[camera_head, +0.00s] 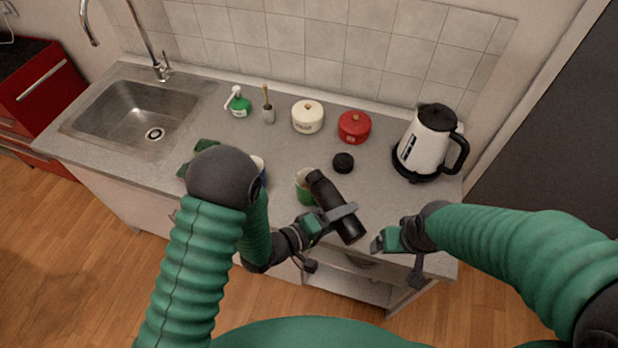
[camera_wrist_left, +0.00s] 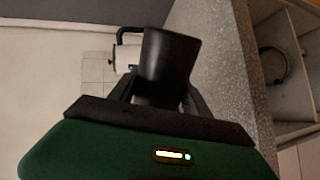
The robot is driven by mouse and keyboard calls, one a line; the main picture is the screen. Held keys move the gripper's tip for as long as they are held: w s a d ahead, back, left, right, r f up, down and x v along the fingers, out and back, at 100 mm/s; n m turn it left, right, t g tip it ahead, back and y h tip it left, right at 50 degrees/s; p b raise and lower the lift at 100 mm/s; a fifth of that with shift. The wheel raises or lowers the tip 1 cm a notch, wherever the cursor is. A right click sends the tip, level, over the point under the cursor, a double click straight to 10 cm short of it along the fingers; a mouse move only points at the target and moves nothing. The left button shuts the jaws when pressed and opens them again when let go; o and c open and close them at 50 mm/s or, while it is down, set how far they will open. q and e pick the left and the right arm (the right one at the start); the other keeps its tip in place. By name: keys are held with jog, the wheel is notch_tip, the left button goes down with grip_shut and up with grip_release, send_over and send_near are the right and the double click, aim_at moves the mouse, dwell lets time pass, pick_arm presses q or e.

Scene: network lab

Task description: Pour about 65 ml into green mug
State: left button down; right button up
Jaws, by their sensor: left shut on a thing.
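A black bottle (camera_head: 333,200) is tilted, its upper end at the rim of the green mug (camera_head: 304,186) on the counter. My left gripper (camera_head: 343,212) is shut on the bottle near its lower end. In the left wrist view the black bottle (camera_wrist_left: 168,58) stands out between the fingers. The mug's inside is mostly hidden by the bottle, and no liquid stream shows. My right gripper (camera_head: 384,242) is near the counter's front edge, apart from the bottle; its jaw opening is unclear.
A black round lid (camera_head: 343,162) lies behind the mug. A white kettle (camera_head: 425,142), a red pot (camera_head: 354,127) and a cream pot (camera_head: 307,117) stand farther back. A partly hidden blue-and-white mug (camera_head: 259,167) is beside my left arm. The sink (camera_head: 140,112) is at left.

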pick_arm(q)
jog(key=f+b, duration=0.1)
jog(key=f+m+b, duration=0.1)
jog(key=f, duration=0.1)
jog(key=shift+s+d+b, duration=0.2)
jog(key=shift+s+b, duration=0.15)
jog(key=shift+r+m+t, duration=0.35)
jog(key=shift+m+t, duration=0.05)
jog(key=shift+m, duration=0.1)
jog(key=shift+w+f+m+y+b, duration=0.15)
jog(key=shift+f+m+y+b, duration=0.25)
jog(key=shift+f+b, duration=0.5)
jog(key=shift+w+a+m, duration=0.1)
jog(key=shift+m, duration=0.2)
jog(key=shift+a+r, duration=0.1)
pick_arm(e)
jog(key=x, duration=0.3)
jog(key=s+x, duration=0.1)
jog(key=x, duration=0.1)
jog(key=shift+f, duration=0.55)
jog(key=shift+s, duration=0.1)
jog(key=shift+f, duration=0.1)
